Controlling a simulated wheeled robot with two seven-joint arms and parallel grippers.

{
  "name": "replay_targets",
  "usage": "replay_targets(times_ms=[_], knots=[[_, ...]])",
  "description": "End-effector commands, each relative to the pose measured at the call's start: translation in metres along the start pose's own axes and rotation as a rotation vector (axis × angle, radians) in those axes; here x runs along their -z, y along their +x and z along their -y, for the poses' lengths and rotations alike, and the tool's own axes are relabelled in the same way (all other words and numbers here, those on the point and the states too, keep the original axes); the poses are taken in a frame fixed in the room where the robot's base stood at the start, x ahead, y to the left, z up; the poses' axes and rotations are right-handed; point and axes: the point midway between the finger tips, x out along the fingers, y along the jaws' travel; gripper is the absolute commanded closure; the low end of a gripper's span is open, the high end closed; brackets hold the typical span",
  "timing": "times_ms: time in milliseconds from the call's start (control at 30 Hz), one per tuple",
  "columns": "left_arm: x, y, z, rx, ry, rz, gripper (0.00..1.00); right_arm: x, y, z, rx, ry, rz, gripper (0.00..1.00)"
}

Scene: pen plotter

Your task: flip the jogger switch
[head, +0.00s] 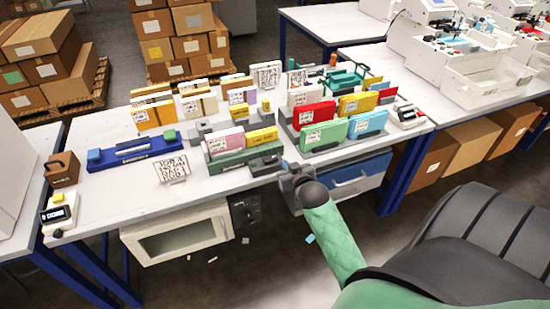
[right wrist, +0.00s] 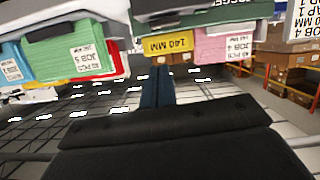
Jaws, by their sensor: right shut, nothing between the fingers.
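The jogger is most likely the green-based unit (head: 238,158) at the table's front middle, holding pink and yellow pads. Part of its name shows upside down at the top of the right wrist view (right wrist: 205,4). I cannot make out its switch; a dark grey block (head: 264,163) sits at its right front. My right gripper (head: 289,178) is at the table's front edge, just right of that block. Its fingers (right wrist: 156,75) are shut and empty, below the yellow 140 MM label (right wrist: 168,46). Contact cannot be told. My left gripper is out of view.
A black box (head: 245,209) hangs under the front edge beside a white cabinet (head: 178,235). A blue bin (head: 357,180) is under the table to the right. Red, green and blue pads (head: 321,133) stand right of the jogger.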

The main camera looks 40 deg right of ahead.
Motion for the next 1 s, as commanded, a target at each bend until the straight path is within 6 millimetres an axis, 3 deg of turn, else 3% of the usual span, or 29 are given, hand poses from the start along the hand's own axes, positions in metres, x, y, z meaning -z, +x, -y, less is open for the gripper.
replay_targets(times_ms=[100,567,767,1000], knots=[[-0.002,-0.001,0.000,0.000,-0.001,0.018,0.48,0.016,-0.006,0.003,0.008,0.020,-0.044,1.00],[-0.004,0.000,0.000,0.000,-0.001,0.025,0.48,0.017,-0.003,0.003,0.009,0.035,-0.049,1.00],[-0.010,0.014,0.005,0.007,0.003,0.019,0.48,0.020,0.017,0.003,0.009,0.035,-0.048,1.00],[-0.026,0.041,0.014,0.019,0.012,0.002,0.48,0.022,0.056,0.003,0.008,0.034,-0.048,1.00]])
